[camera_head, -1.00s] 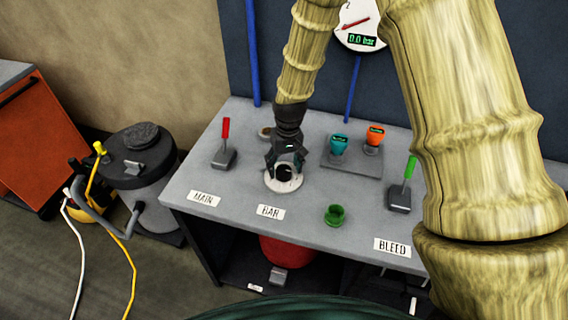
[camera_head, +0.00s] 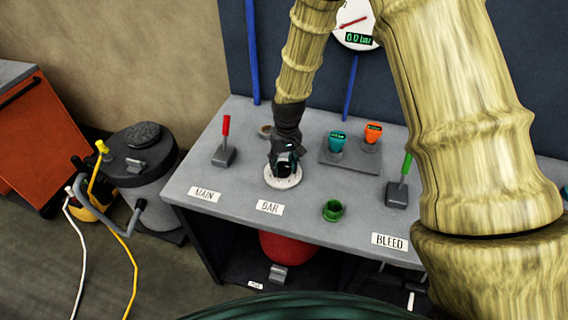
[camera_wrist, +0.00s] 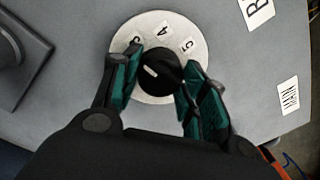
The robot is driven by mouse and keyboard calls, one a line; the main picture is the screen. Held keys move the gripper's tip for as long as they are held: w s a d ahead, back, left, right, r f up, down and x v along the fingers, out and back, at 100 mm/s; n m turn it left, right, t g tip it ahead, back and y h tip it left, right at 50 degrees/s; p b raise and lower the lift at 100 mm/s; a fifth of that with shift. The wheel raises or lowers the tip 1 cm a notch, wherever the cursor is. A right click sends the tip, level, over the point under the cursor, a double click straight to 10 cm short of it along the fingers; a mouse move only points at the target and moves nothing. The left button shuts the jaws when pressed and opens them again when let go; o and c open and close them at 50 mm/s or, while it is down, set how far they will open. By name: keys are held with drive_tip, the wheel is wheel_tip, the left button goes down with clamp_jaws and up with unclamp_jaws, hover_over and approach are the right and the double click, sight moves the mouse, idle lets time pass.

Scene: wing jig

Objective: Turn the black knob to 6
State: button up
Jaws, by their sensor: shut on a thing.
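The black knob (camera_wrist: 160,73) sits in the middle of a round white dial (camera_wrist: 151,27) on the grey bench, behind the BAR label (camera_head: 269,207). In the wrist view the dial shows a 4 and a 5, and a partly covered figure, perhaps 3, by the left finger. The 6 is not visible. The knob's white mark points to the picture's left, slightly up, toward the left finger. My gripper (camera_wrist: 165,70) is shut on the knob, one teal finger on each side. In the head view my gripper (camera_head: 284,165) stands over the dial (camera_head: 283,184) and hides most of the knob.
A red-handled lever (camera_head: 225,143) stands left and a green-handled lever (camera_head: 402,180) right. A green cup-like piece (camera_head: 333,210) is at front right. The wall gauge's display (camera_head: 358,38) is blurred.

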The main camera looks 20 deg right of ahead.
sight(284, 164)
drive_tip(key=shift+n, duration=0.3)
drive_tip(key=n, duration=0.4)
drive_tip(key=shift+a+n+g, duration=0.1)
drive_tip(key=shift+n+g, duration=0.2)
drive_tip(key=shift+n, duration=1.7)
drive_tip(key=shift+f, duration=0.1)
drive_tip(key=o, duration=1.1)
drive_tip(key=shift+w, duration=0.1)
drive_tip(key=shift+c, duration=0.2)
wheel_tip(284, 164, up, 12)
drive_tip(key=shift+w+d, duration=0.25)
